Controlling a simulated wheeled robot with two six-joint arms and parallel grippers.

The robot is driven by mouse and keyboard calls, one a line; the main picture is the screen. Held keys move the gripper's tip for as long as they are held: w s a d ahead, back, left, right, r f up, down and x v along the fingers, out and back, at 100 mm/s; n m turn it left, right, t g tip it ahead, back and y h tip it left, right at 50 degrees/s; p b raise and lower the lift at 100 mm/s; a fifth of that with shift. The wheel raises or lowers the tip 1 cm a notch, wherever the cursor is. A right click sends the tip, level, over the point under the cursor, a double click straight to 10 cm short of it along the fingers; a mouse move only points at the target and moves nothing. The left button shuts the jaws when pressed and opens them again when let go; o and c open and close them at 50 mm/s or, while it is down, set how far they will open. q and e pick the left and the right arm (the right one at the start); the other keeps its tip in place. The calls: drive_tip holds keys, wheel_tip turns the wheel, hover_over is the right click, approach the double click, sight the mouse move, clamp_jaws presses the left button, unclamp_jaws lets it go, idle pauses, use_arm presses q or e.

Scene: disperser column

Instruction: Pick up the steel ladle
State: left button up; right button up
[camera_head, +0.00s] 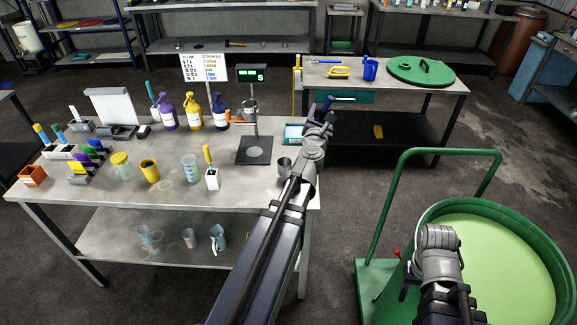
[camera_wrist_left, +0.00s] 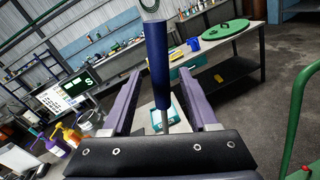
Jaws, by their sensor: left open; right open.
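My left gripper (camera_wrist_left: 160,78) is open, with one finger on each side of the handle. In the head view this gripper (camera_head: 325,115) is over the right end of the steel bench, and my arm hides much of the ladle. A steel cup (camera_head: 284,166) stands beside my arm; I cannot tell whether it belongs to the ladle. My right gripper (camera_head: 408,283) is partly hidden and empty beside the green drum.
A green drum (camera_head: 505,245) with a cart handle stands right. A second table (camera_head: 440,88) is behind.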

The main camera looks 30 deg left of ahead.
use_arm(q)
drive_tip(key=x, duration=0.3)
drive_tip(key=shift+w, duration=0.2)
drive_tip(key=shift+s+d, duration=0.1)
drive_tip(key=shift+c, duration=0.6)
clamp_jaws()
idle(0.5)
